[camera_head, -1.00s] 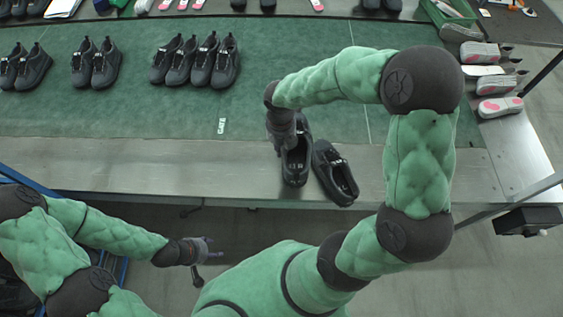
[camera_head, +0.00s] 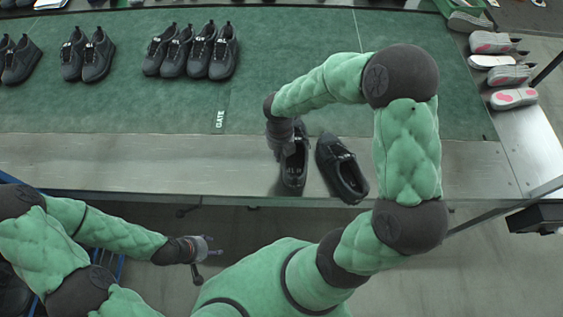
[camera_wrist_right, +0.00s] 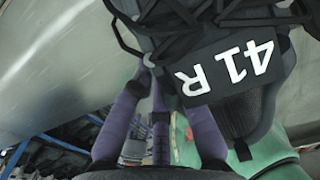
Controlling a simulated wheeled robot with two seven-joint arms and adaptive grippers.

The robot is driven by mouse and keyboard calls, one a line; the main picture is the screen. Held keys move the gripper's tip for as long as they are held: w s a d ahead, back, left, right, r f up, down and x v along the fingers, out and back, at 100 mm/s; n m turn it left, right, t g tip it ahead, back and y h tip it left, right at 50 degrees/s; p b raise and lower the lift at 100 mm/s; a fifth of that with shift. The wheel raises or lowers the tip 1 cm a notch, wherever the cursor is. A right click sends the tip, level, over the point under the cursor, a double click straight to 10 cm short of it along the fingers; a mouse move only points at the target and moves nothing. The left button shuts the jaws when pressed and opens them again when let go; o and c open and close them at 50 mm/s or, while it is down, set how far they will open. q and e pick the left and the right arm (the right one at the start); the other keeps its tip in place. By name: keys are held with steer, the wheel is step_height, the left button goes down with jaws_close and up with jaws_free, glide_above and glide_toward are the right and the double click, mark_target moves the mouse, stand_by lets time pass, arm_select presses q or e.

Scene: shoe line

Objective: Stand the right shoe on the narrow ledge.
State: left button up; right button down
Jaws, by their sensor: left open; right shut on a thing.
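The right shoe (camera_head: 292,176), black, is at the front metal strip of the table, toe toward the front edge. In the right wrist view its tag (camera_wrist_right: 228,68) reads "41 R". My right gripper (camera_head: 287,148) is shut on it at the upper heel end; purple fingers (camera_wrist_right: 160,105) show against it in the wrist view. I cannot tell whether its sole touches the metal. The narrow ledge looks to be this bare metal strip (camera_head: 200,168) before the green mat. Another black shoe (camera_head: 342,170) lies just right of it, apart. My left gripper (camera_head: 212,246) is open and empty, below the table's front edge.
Several pairs of black shoes (camera_head: 192,50) stand at the back of the green mat (camera_head: 130,110). Several pale soles or shoes (camera_head: 505,72) lie along the right side. A "GATE" label (camera_head: 219,117) marks the mat. The metal strip left of the shoes is clear.

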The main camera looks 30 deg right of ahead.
steer(key=shift+f+b, duration=0.75)
steer(key=shift+f, duration=1.45)
steer(key=shift+f, duration=0.1)
steer(key=c, duration=1.2)
jaws_free()
steer(key=shift+c, duration=0.2)
step_height(320, 180, up, 12)
steer(key=p, duration=0.4)
steer(key=shift+p, duration=0.35)
